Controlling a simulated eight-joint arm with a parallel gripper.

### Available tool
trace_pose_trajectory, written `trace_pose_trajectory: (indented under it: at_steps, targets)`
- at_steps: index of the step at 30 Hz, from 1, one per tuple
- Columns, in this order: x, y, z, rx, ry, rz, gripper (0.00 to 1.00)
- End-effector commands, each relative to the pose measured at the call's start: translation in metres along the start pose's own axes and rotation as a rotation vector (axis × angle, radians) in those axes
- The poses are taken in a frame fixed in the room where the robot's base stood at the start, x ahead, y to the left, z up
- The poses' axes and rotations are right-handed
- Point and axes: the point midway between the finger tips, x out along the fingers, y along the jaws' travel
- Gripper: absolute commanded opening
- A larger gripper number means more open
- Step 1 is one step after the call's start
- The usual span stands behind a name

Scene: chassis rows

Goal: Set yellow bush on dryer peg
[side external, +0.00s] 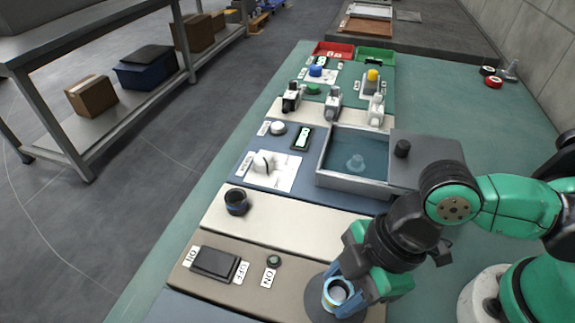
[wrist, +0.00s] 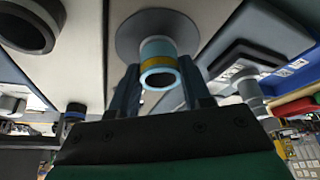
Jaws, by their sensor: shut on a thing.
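A pale blue bush with a yellow band (wrist: 158,62) is between the two fingers of my gripper (wrist: 162,85) in the wrist view, its open end toward the camera. In the side view my gripper (side external: 347,284) is low at the front, shut on the bush, whose pale rim (side external: 338,293) shows; its yellow band does not. A round grey disc (side external: 317,309) lies under the bush, and it also shows in the wrist view (wrist: 127,38). A grey stub stands between disc and bush in the wrist view. I cannot tell whether bush and stub touch, or whether the stub is the dryer peg.
A dark rocker (side external: 214,263) and a small round button (side external: 274,261) are left of my gripper. Behind are a metal-rimmed basin (side external: 350,186), several valves, and red (side external: 333,50) and green (side external: 375,56) bins.

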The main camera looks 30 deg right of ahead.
Motion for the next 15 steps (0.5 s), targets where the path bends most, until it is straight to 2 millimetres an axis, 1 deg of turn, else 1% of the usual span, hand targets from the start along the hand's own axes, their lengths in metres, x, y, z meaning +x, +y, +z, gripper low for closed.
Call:
trace_pose_trajectory:
  at_steps: [1,4,5,15]
  targets:
    - [0.0000,0.0000,0.0000,0.000,0.000,0.000,0.48]
    - [0.0000,0.0000,0.0000,0.000,0.000,0.000,0.77]
    - [0.0000,0.0000,-0.0001,0.000,0.000,0.000,0.79]
    - [-0.0008,0.0001,-0.0001,0.000,0.000,0.000,0.79]
